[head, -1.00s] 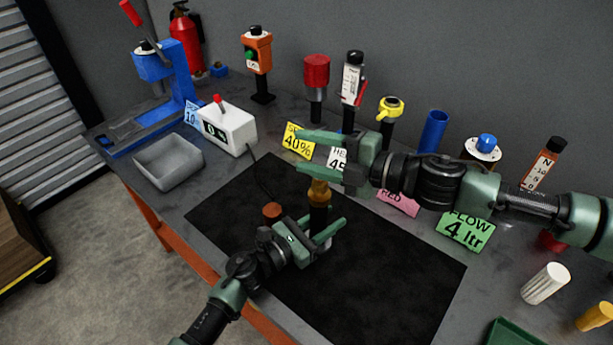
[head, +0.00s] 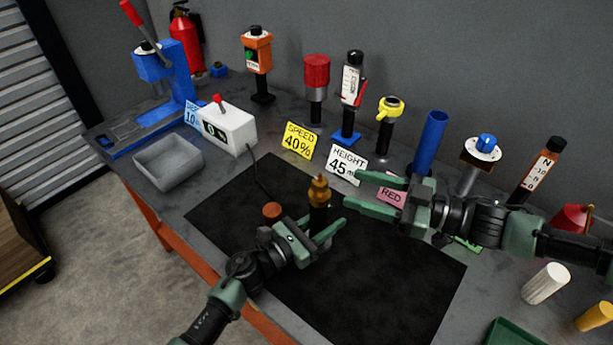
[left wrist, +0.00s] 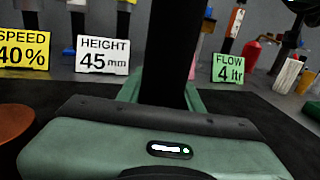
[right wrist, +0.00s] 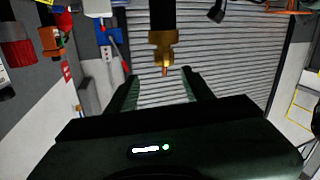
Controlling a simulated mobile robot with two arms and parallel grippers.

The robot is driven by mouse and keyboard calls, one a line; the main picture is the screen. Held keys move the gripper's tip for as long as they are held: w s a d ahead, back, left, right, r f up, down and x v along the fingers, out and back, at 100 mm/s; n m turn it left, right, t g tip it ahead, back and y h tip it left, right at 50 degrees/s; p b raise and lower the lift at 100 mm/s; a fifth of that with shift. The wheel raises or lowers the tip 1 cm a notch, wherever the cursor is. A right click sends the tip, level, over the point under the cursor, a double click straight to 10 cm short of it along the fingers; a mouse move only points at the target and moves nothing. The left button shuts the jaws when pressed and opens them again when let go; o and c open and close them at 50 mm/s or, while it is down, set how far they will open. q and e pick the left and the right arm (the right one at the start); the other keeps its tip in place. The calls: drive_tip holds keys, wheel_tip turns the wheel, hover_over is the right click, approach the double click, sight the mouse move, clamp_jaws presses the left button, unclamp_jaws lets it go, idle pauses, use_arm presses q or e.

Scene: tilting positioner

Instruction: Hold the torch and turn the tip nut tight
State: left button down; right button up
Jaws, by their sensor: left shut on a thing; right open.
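The torch (head: 319,214) stands upright over the black mat, a black body with a brass tip nut (head: 319,188) and a thin copper tip on top. My left gripper (head: 328,236) is shut on its black body, which also fills the middle of the left wrist view (left wrist: 172,55). My right gripper (head: 352,193) is open and empty, to the right of the brass nut and apart from it. In the right wrist view the nut (right wrist: 164,45) shows ahead, beyond the open fingers (right wrist: 162,85) and between them.
A black mat (head: 390,275) covers the bench middle. A grey tray (head: 168,165) and white control box (head: 228,130) stand at left. Yellow speed (head: 299,141) and white height (head: 346,163) cards and several upright tools line the back. A white ribbed cylinder (head: 546,284) stands at right.

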sight(320, 185)
drive_tip(key=w+a+m, duration=0.1)
drive_tip(key=w+a, duration=0.2)
drive_tip(key=a, duration=0.8)
drive_tip(key=shift+w+f, duration=0.15)
drive_tip(key=shift+f, duration=0.15)
drive_tip(key=shift+a, duration=0.1)
clamp_jaws()
